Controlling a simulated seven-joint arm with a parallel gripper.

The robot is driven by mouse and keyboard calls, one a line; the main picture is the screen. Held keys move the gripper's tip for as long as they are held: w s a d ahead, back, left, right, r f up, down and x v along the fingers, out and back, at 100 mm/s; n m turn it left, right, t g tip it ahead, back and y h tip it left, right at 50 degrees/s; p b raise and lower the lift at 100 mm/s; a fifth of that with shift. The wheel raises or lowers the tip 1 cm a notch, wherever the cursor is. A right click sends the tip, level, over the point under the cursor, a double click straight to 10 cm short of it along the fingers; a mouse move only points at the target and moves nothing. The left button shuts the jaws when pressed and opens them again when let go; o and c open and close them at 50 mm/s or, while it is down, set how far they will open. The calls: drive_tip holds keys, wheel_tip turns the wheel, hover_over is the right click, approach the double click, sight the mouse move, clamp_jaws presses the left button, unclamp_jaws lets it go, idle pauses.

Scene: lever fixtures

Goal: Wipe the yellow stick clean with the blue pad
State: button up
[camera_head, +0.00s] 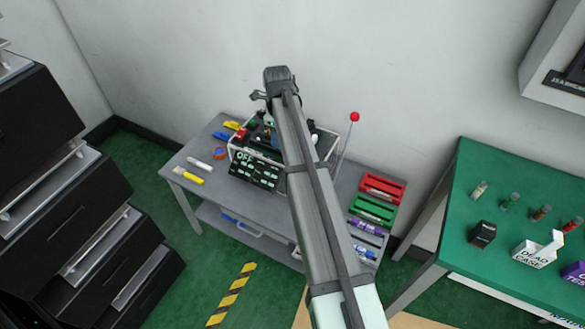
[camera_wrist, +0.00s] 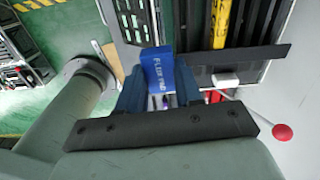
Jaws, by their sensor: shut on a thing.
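The blue pad (camera_wrist: 162,72), with "FLUX PAD" lettering, shows in the wrist view between the fingers of my gripper (camera_wrist: 165,98). My gripper is shut on it. A yellow stick (camera_wrist: 221,22) with dark marks shows at the top of the wrist view, against a dark ribbed fixture. In that view the stick is to the right of the pad and a gap shows between them; their depth apart cannot be told. In the head view my arm covers the gripper and the pad, and I cannot identify the stick there with certainty.
A red-balled lever (camera_head: 355,117) rises beside a framed fixture on the grey table (camera_head: 203,158); its ball also shows in the wrist view (camera_wrist: 283,132). Red (camera_head: 382,188) and green (camera_head: 372,208) racks lie at the table's right. Markers (camera_head: 190,180) lie at its left.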

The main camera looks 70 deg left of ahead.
drive_tip(key=a+r, duration=0.4)
drive_tip(key=a, duration=0.8)
drive_tip(key=shift+m, duration=0.4)
drive_tip(key=shift+w+d+f, duration=0.1)
drive_tip(key=shift+w+f, duration=0.05)
drive_tip(key=shift+f, duration=1.5)
drive_tip(key=shift+w+d+f, duration=0.1)
drive_tip(key=shift+f, duration=1.55)
drive_tip(key=shift+w+d+f, duration=0.1)
drive_tip(key=shift+f, duration=0.8)
drive_tip(key=shift+w+d, duration=0.6)
drive_tip(key=shift+c, duration=0.3)
drive_tip(key=shift+w+d, duration=1.2)
drive_tip(key=shift+d, duration=0.05)
drive_tip(key=s+a, duration=0.4)
drive_tip(key=shift+a, duration=0.15)
wheel_tip(320, 180, up, 2)
drive_tip(key=shift+w+r, duration=0.1)
drive_tip(key=shift+r, duration=0.15)
wheel_tip(320, 180, up, 6)
drive_tip(key=shift+f, duration=0.2)
